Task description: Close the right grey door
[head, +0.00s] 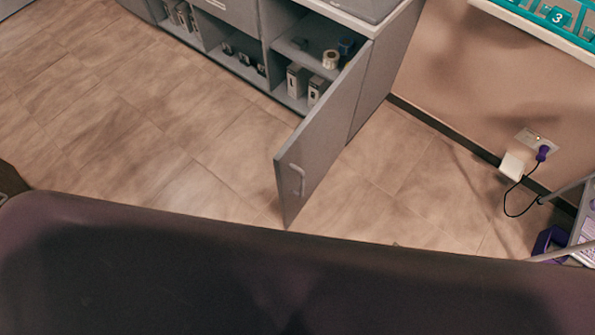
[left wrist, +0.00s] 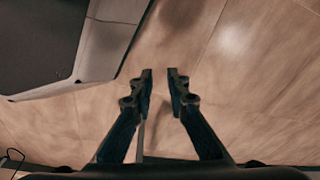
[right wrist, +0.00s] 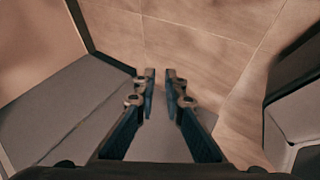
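The right grey door (head: 318,138) stands wide open in the head view, swung out from the low grey cabinet (head: 385,62) over the floor. Neither gripper shows in the head view. My left gripper (left wrist: 160,74) is open and empty above bare floor in the left wrist view. My right gripper (right wrist: 160,76) is open and empty in the right wrist view. Grey panels (right wrist: 62,112) lie below and left of it; I cannot tell which is the door. No contact is visible.
The open compartment holds a white roll (head: 330,59) and small boxes (head: 297,80). A wall socket with a plug and cable (head: 541,153) is at right, near a grey cart (head: 575,242). A teal rack (head: 555,17) is at upper right. Tiled floor (head: 150,130) at left is clear.

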